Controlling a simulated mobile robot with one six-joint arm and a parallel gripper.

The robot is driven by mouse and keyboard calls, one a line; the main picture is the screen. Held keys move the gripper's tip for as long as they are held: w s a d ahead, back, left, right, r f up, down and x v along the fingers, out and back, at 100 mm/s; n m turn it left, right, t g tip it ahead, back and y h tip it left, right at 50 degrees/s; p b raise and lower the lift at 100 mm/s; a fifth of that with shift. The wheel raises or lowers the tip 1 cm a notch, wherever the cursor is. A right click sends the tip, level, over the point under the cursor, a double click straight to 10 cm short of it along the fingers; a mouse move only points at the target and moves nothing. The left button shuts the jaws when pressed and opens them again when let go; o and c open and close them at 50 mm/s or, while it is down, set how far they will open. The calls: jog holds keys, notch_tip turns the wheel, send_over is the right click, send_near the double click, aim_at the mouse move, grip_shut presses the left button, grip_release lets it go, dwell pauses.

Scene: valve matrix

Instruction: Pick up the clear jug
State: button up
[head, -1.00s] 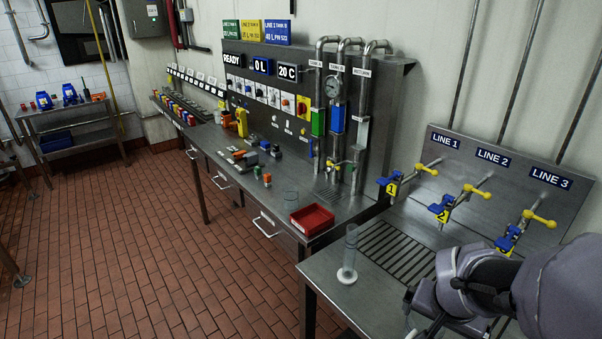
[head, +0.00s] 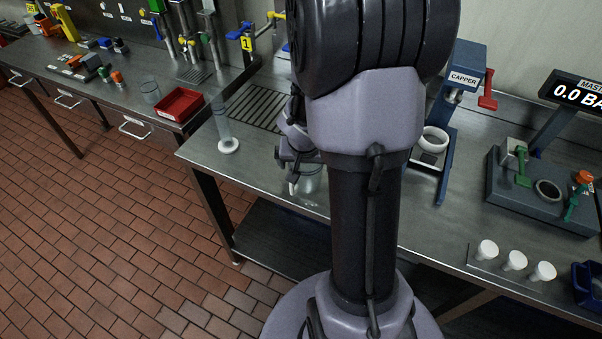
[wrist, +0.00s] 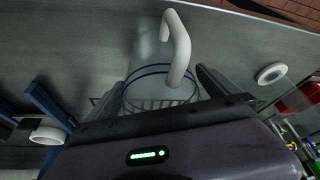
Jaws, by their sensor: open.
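The clear jug (wrist: 158,93), with blue rings and a white handle (wrist: 177,50), stands on the steel bench in the wrist view. In the head view the jug (head: 309,187) shows near the bench's front edge, partly hidden by my arm. My gripper (wrist: 158,82) is open, with one finger on each side of the jug in the wrist view. The handle points up the picture, away from the gripper body. I cannot tell whether the fingers touch the jug. In the head view my gripper (head: 297,163) shows just above the jug, partly hidden by my arm.
A tall clear cylinder with a white base (head: 228,146) stands left of the jug. A red tray (head: 180,104) and a clear beaker (head: 150,92) sit on the left bench. A blue capper (head: 462,75) and several white caps (head: 515,261) are to the right.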

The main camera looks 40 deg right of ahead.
jog(key=shift+w+d+f, duration=0.15)
jog(key=shift+f, duration=0.3)
jog(key=shift+r, duration=0.15)
